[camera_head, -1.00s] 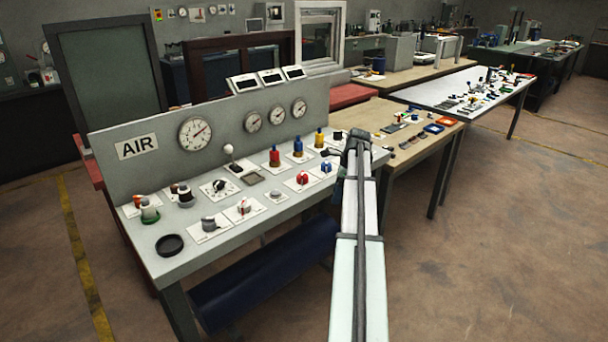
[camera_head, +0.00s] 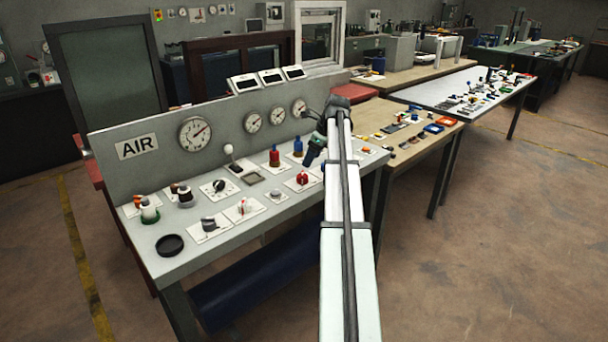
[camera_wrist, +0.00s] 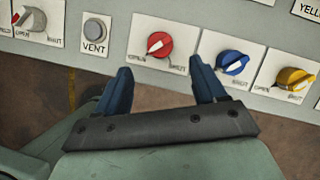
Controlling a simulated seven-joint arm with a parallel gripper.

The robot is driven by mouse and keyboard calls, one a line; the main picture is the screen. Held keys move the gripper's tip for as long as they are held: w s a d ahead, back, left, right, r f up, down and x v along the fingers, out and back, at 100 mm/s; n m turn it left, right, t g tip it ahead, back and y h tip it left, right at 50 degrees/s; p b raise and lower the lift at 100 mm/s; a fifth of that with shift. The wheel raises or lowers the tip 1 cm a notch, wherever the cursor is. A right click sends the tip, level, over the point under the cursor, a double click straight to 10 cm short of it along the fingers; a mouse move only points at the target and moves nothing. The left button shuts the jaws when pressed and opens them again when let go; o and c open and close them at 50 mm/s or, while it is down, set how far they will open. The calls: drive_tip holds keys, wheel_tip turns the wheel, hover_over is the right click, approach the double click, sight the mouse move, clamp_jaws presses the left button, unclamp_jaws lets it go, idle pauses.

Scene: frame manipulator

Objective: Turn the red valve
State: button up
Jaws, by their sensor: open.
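The red valve (camera_wrist: 159,44) is a round knob with a white pointer on a white labelled plate. It also shows on the grey panel table in the head view (camera_head: 302,178). My gripper (camera_wrist: 160,72) is open and empty, its two blue fingers apart. In the wrist view the red valve appears just beyond the gap between the fingertips, and nothing is gripped. In the head view my gripper (camera_head: 312,152) is over the right part of the panel, near the red valve, and looks apart from it.
A blue knob (camera_wrist: 232,62) and a yellow knob (camera_wrist: 294,80) sit right of the red valve in the wrist view. A VENT button (camera_wrist: 94,31) is to its left. A red bottle-like part (camera_head: 274,156) stands behind it. Upright gauges (camera_head: 195,133) line the back.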

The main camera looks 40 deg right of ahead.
sight(304, 173)
drive_tip(key=x, duration=0.9)
drive_tip(key=shift+r, duration=0.1)
drive_tip(key=c, duration=1)
drive_tip(key=shift+c, duration=0.2)
